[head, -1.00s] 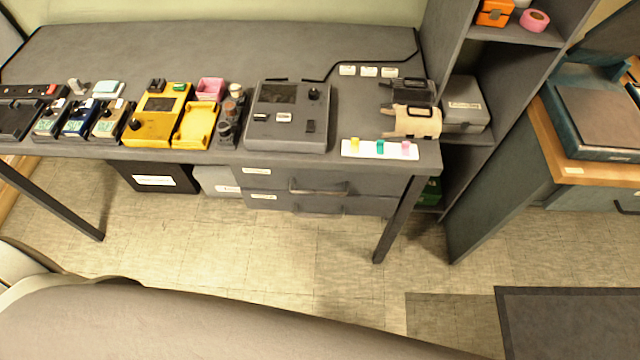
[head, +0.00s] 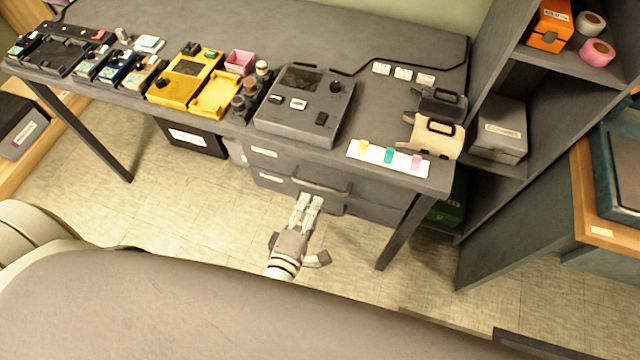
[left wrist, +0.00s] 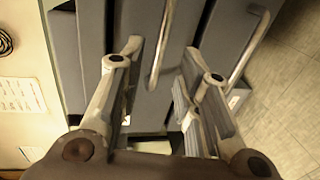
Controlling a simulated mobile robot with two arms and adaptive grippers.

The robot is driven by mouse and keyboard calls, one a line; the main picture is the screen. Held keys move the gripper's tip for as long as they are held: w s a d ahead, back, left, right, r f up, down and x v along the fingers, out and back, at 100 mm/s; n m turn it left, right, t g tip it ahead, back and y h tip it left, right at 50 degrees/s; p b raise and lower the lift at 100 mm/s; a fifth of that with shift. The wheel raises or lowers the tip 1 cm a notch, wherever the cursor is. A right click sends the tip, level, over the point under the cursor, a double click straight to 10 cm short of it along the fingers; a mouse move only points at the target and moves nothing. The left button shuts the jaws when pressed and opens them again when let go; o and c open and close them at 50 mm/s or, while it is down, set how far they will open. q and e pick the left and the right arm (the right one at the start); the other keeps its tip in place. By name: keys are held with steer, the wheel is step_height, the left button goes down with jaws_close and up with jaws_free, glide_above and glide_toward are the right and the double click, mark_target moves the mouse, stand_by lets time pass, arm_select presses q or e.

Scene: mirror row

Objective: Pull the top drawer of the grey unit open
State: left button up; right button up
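The grey drawer unit (head: 368,196) hangs under the right part of the desk, with two labelled drawers. The top drawer (head: 281,159) looks shut, and its bar handle (head: 325,188) faces me. My left gripper (head: 309,203) is just in front of and below that handle, pointing at the unit. In the left wrist view, my left gripper (left wrist: 165,85) has its fingers apart, and the top handle (left wrist: 157,60) shows between them. I cannot tell how deep it lies there. The lower handle (left wrist: 250,45) is right of the fingers; in the head view my gripper partly hides it. My right gripper is not in view.
A desk leg (head: 403,232) stands right of the unit. A black labelled box (head: 190,136) sits under the desk to the left. The desk top (head: 400,110) carries devices and holders. Open shelving (head: 500,235) stands at the right. The floor before the unit is clear.

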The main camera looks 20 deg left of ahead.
mark_target(320, 186)
arm_select(q)
steer(key=x, duration=0.8)
steer(key=shift+d, duration=0.1)
jaws_close()
